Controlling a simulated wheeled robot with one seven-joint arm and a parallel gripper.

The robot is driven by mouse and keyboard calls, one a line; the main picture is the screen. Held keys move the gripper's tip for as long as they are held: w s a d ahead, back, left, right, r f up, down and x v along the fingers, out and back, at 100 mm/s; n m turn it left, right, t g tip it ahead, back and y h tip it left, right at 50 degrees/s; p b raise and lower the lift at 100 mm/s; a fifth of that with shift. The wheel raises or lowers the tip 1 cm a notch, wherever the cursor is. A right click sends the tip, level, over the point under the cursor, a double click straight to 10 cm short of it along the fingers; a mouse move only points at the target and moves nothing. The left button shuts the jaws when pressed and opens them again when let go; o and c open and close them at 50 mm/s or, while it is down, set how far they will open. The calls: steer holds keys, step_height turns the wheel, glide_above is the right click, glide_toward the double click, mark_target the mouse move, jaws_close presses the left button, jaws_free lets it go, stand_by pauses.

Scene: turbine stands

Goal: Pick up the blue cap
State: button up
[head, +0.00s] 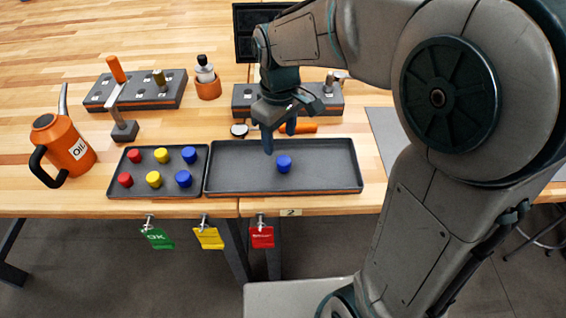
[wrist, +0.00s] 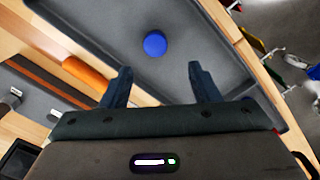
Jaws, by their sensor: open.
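My gripper (head: 279,139) is above the back part of this tray, behind the cap in the head view. The wrist view shows its two fingers (wrist: 160,70) spread apart with nothing between them. The smaller tray (head: 155,193) to the left holds two more blue caps (head: 189,154), along with red and yellow ones.
An orange oil can (head: 66,145) stands at the left. Green, yellow and red tags (head: 262,237) hang from the table's front edge. The larger tray is otherwise empty.

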mark_target(284, 161)
step_height(284, 161, down, 3)
steer(key=shift+r, duration=0.15)
steer(key=f, duration=0.3)
steer(key=d+f, duration=0.1)
steer(key=f, duration=0.1)
steer(key=shift+f, duration=0.1)
jaws_close()
